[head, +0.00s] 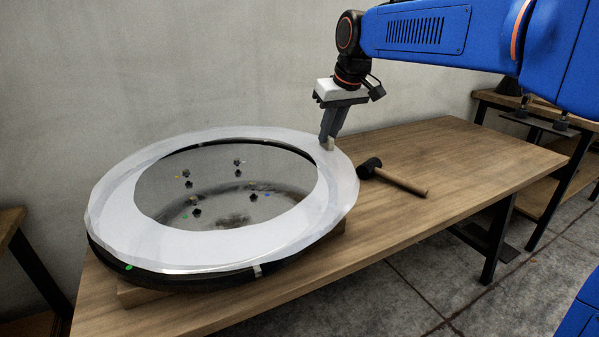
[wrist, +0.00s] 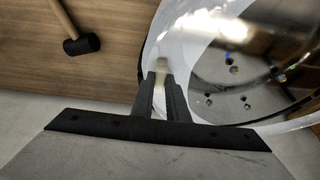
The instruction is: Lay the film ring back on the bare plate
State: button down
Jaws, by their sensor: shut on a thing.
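The film ring (head: 112,215) is a wide, whitish, see-through band with an open middle. It spreads over the round plate (head: 232,190), whose grey, shiny middle shows through the opening. The plate's dark rim shows below the ring at the front left. The ring looks slightly raised at the right; I cannot tell where it touches the plate. My gripper (head: 328,142) points down at the ring's back right edge, shut on a small pale tab there. In the wrist view my gripper (wrist: 161,72) grips that tab, with the ring (wrist: 188,38) and the plate (wrist: 262,62) beside it.
The plate stands on a low wooden base on a wooden bench (head: 450,160). A black-headed mallet (head: 402,181) lies just right of the ring. Several small dark knobs (head: 197,212) sit inside the ring's opening. A wall is close behind. The bench's right end is clear.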

notch_tip(320, 180, down, 9)
jog(key=shift+r, duration=0.1)
dwell(0.4)
jog(key=shift+f, duration=0.4)
jog(key=c, duration=1.7)
grip_release()
jog(key=shift+c, duration=0.2)
jog(key=shift+r, duration=0.3)
jog(key=v, duration=1.2)
